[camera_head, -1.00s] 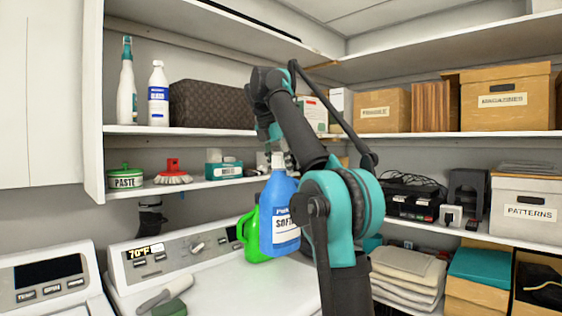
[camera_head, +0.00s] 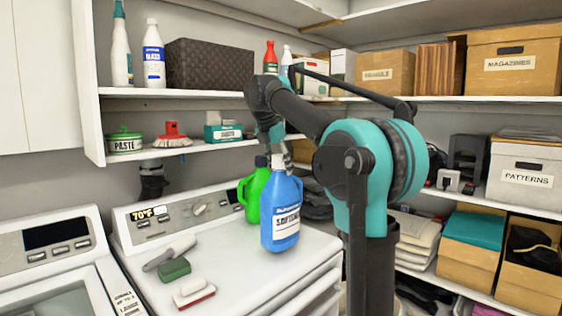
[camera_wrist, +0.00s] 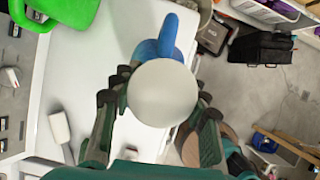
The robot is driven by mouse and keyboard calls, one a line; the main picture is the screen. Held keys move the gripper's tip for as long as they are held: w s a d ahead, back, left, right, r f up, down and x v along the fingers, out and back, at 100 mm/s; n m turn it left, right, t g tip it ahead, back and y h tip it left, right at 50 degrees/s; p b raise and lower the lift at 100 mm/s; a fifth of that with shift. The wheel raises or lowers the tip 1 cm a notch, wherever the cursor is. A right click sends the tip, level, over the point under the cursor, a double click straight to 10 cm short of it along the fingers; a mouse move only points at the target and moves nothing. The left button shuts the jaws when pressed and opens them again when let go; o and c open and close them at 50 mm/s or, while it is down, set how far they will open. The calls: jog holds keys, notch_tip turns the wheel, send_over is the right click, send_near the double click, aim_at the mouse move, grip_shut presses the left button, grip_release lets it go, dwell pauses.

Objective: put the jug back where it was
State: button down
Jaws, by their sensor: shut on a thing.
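A blue jug (camera_head: 281,222) with a label and a pale cap hangs or stands upright over the white machine top (camera_head: 225,262) in the head view. I cannot tell whether its base touches the surface. My gripper (camera_head: 278,155) is shut on its cap end from above. In the wrist view, the round pale cap (camera_wrist: 163,92) sits between the fingers of my gripper (camera_wrist: 163,80), and the blue handle (camera_wrist: 168,35) shows beyond it. A green jug (camera_head: 252,196) with a dark cap stands behind and left of the blue one, partly hidden; it also shows in the wrist view (camera_wrist: 65,10).
A green sponge (camera_head: 174,268), a red-and-white brush (camera_head: 193,292) and a grey-handled tool (camera_head: 168,252) lie on the machine top at the left. A shelf (camera_head: 190,146) with a paste tin (camera_head: 124,142) runs behind. Boxed shelving stands at the right.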

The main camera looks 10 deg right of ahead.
aim_at(275, 156)
jog(key=shift+f, duration=1.75)
jog(key=c, duration=0.8)
grip_release()
jog(key=v, duration=1.2)
